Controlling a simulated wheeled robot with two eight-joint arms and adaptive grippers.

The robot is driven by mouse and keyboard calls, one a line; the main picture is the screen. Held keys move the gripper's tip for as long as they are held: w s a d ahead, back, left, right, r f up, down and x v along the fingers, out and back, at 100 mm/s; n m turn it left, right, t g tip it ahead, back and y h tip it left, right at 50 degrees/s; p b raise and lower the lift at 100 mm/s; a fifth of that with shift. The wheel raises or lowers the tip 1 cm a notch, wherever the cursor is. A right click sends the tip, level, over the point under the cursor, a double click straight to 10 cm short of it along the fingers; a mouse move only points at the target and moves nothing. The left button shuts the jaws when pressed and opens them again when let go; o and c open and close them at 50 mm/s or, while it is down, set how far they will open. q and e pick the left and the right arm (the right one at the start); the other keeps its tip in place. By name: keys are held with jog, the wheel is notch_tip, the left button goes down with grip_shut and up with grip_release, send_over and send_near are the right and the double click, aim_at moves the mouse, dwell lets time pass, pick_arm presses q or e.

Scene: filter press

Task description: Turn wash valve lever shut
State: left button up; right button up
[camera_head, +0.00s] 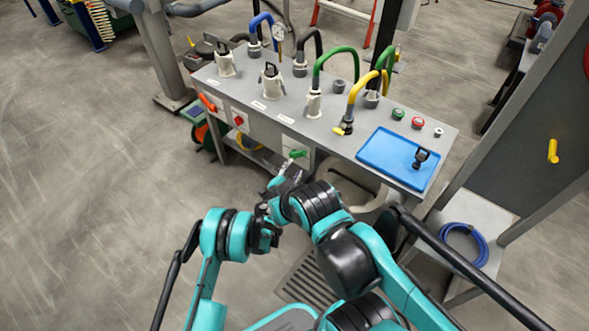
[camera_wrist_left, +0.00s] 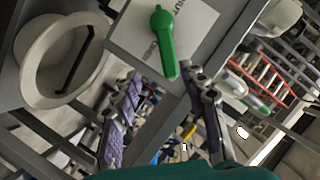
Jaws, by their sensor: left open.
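The green valve lever (camera_head: 297,153) sits on the front face of the grey bench, by a white label. In the left wrist view the lever (camera_wrist_left: 163,45) is close, pivoting at its top, with its handle hanging down at a slight slant. My left gripper (camera_head: 283,180) is just in front of and below the lever in the head view. In the left wrist view its two fingers (camera_wrist_left: 163,85) are spread, with the handle's lower end near the gap between their tips. I cannot tell whether they touch it. My right gripper is not clearly in view.
The bench top (camera_head: 325,128) carries several coloured hoses and white fittings. A blue tray (camera_head: 385,158) with a black part lies at its right end. An orange lever (camera_head: 207,102) is on the front face at left. A pale round basin (camera_wrist_left: 65,60) is left of the lever.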

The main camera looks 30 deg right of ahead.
pick_arm(q)
jog(key=shift+x, duration=1.05)
jog(key=shift+r, duration=0.1)
grip_shut()
grip_release()
jog(key=shift+r, duration=0.1)
jog(key=s+a+r, duration=0.4)
jog(key=a+r, duration=0.1)
jog(key=r, duration=0.5)
